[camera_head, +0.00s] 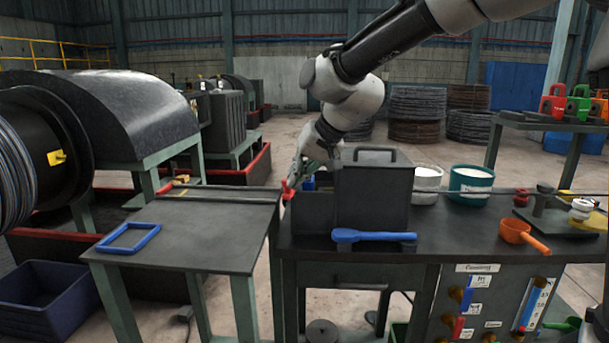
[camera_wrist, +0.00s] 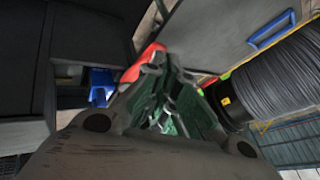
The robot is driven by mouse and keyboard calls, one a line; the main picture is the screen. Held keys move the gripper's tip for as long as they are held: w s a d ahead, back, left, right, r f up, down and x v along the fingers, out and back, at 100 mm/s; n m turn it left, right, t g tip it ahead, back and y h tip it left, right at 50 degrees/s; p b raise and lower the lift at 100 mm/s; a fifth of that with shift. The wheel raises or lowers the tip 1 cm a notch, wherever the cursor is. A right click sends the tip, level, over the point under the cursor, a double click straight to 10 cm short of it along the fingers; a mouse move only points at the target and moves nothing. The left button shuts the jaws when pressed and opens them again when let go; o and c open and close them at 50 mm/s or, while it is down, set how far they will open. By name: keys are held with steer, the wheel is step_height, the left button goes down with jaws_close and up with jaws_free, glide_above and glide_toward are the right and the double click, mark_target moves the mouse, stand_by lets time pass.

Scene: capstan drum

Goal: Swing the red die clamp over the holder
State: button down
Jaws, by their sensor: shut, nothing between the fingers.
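The red die clamp (camera_head: 287,190) shows as a small red piece at the left edge of the dark bench, beside the tall dark box. In the wrist view the red clamp (camera_wrist: 143,63) lies just left of my fingertips. My gripper (camera_head: 291,182) is shut and empty, pointing down at the clamp; it looks very close to it or touching, and I cannot tell which. My gripper also shows in the wrist view (camera_wrist: 168,68). A blue part (camera_head: 309,183) stands right of the clamp and also shows in the wrist view (camera_wrist: 102,86). I cannot make out the holder clearly.
The dark box (camera_head: 372,200) with a top handle stands right of my gripper. A blue scoop-like tool (camera_head: 374,236) lies in front. The left table (camera_head: 190,240) carries a blue frame (camera_head: 129,238). A large wire drum (camera_head: 45,155) stands far left.

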steer(key=shift+a, duration=1.1)
